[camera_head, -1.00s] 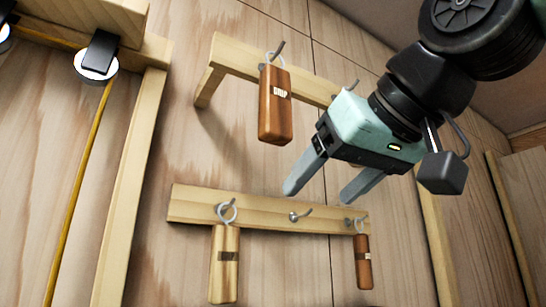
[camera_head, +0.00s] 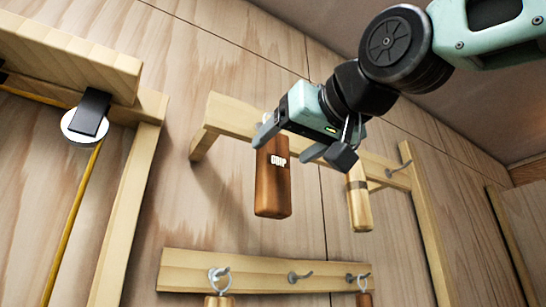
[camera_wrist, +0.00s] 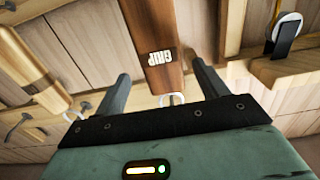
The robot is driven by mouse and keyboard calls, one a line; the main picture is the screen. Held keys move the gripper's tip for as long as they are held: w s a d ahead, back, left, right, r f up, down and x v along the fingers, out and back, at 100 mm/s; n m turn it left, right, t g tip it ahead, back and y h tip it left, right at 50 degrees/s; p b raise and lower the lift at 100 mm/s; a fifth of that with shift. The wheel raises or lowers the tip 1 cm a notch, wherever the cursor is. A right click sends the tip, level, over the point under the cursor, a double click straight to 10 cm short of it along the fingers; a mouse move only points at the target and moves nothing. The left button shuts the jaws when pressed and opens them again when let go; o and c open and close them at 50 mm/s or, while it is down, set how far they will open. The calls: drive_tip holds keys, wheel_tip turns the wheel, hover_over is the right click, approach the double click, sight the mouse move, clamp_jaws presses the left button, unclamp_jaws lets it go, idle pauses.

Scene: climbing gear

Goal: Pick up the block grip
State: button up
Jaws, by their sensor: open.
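The block grip, a brown wooden block (camera_head: 272,190) with a white GRIP label, hangs upright below the upper wooden rail at its left part. In the head view my gripper (camera_head: 300,144) is at the height of its top, and covers the block's ring and hook. In the wrist view, which looks upside down, the brown block (camera_wrist: 152,32) passes between the two fingers of my open gripper (camera_wrist: 160,70). A gap shows on each side, and its white ring lies near the gripper's palm. Whether the fingers are at the block's depth is hard to tell.
A pale wooden block (camera_head: 359,203) hangs just right on the upper rail (camera_head: 228,112). A lower rail (camera_head: 250,272) holds two more blocks, cut off by the frame, and an empty middle hook (camera_head: 300,276). A wooden frame (camera_head: 128,210) stands at the left.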

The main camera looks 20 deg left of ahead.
sight(278, 150)
drive_tip(key=p+x, duration=0.3)
drive_tip(key=x, duration=0.2)
drive_tip(key=shift+a+r, duration=0.15)
drive_tip(key=shift+a, duration=0.1)
drive_tip(key=shift+w+a+p, duration=0.3)
drive_tip(key=shift+p, duration=0.05)
drive_tip(key=c, duration=1.1)
